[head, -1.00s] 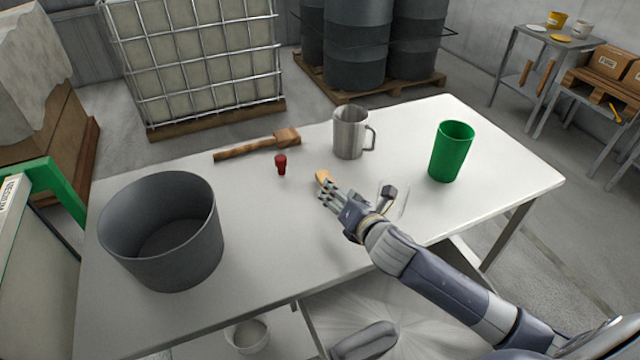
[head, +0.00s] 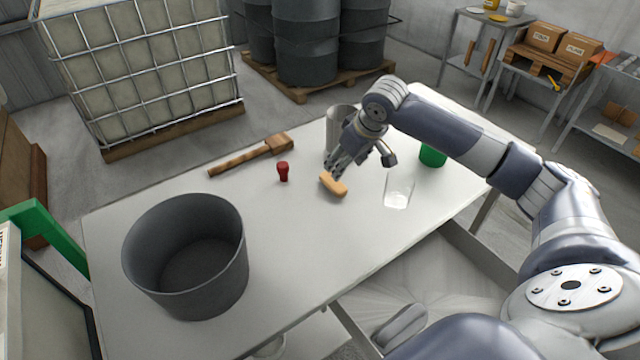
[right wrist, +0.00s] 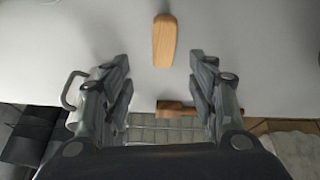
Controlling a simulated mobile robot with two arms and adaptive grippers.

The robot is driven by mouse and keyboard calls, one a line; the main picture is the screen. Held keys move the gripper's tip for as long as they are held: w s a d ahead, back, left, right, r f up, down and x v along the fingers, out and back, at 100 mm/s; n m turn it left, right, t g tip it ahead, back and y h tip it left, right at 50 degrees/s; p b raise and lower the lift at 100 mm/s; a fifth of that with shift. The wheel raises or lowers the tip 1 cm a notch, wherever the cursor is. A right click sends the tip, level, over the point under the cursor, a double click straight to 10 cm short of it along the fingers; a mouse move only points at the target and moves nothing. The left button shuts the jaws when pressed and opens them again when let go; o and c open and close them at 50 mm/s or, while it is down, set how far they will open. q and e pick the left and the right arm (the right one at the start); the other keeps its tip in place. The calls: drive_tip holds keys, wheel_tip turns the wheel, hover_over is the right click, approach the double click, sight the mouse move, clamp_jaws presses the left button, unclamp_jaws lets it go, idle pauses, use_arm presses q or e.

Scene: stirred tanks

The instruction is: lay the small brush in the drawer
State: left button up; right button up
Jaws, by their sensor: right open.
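The small brush (head: 333,184) shows as a tan wooden piece lying on the white table; its bristles cannot be made out. It also shows in the right wrist view (right wrist: 164,40), beyond and between the fingertips. My right gripper (head: 335,165) is open and empty, just above and behind the brush; its fingers (right wrist: 164,70) are spread wide in the right wrist view. What looks like the pulled-out drawer (head: 478,246) is below the table's front edge, with a pale streaky floor, partly hidden by my right arm. My left gripper is not in view.
A clear glass (head: 398,192) stands right of the brush. A steel mug (head: 338,122) and green cup (head: 433,155) are partly behind my arm. A red stopper-like piece (head: 283,171), wooden mallet (head: 250,156) and large grey bucket (head: 188,255) are leftward. The table's front middle is clear.

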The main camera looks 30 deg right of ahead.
drive_tip(key=m, duration=0.1)
hover_over(334, 182)
drive_tip(key=s, duration=0.2)
drive_tip(key=shift+g, duration=0.3)
drive_tip(key=f, duration=0.4)
drive_tip(key=shift+s+d+f+p, duration=0.1)
drive_tip(key=shift+s+d+p, duration=0.05)
drive_tip(key=shift+d+p, duration=0.2)
drive_tip(key=shift+f, duration=0.2)
drive_tip(key=x, duration=0.3)
drive_tip(key=p+x, duration=0.1)
drive_tip(key=shift+a+f, duration=0.15)
drive_tip(key=shift+a, duration=0.1)
drive_tip(key=shift+w+f, duration=0.3)
drive_tip(key=shift+f, duration=0.15)
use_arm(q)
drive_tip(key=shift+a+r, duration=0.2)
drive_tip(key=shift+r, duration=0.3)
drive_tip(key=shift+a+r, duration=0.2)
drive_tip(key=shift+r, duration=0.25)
use_arm(e)
drive_tip(key=c, duration=1.2)
drive_tip(key=shift+r, duration=0.1)
drive_tip(key=shift+c, duration=0.2)
